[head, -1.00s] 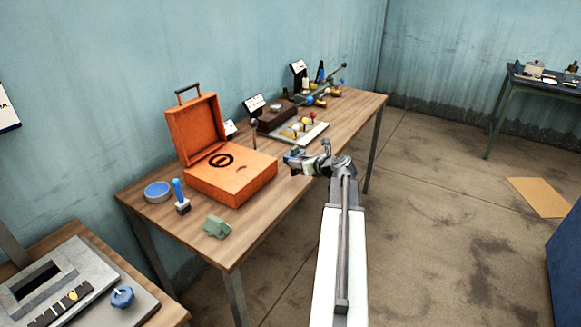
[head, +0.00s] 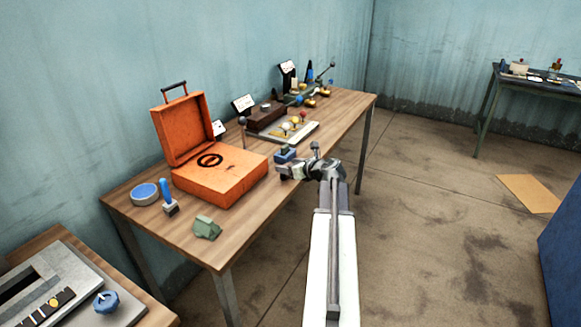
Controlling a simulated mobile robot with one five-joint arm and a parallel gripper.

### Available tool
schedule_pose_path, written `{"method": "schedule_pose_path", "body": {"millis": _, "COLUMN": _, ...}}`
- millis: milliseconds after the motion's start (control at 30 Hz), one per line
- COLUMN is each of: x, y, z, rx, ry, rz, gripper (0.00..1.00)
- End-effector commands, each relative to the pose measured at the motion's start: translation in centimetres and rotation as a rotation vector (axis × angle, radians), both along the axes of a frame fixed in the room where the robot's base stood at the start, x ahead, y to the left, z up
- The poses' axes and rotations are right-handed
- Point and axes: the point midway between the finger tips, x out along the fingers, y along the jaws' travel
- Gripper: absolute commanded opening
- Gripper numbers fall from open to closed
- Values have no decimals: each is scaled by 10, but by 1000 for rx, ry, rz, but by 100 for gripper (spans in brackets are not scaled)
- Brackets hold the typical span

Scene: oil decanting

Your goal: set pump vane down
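My gripper (head: 283,172) is at the right edge of the wooden workbench (head: 240,236), just right of the open orange case. A small dark blue piece (head: 285,153) shows right at its fingertips. I cannot tell if this piece is the pump vane, or if it is gripped or only stands behind the fingers. The fingers are too small and dark to show whether they are open or shut. No other thing can be clearly made out as the pump vane.
The orange case (head: 222,185) stands open on the bench. In front are a blue-topped round tin (head: 145,194), a blue-handled tool (head: 167,193) and a green block (head: 207,228). A tray with coloured knobs (head: 292,128) lies farther back. Bare wood lies right of the green block.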

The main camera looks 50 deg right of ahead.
Motion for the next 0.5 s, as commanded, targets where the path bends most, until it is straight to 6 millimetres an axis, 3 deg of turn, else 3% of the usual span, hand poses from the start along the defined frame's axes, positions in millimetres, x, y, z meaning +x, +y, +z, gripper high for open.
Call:
{"method": "schedule_pose_path", "body": {"millis": 267, "x": -1, "y": -1, "z": 5, "rx": 1, "ry": 0, "rz": -1, "gripper": 61}}
{"method": "schedule_pose_path", "body": {"millis": 500, "x": -48, "y": 7, "z": 27, "rx": 0, "ry": 0, "rz": -5, "gripper": 61}}
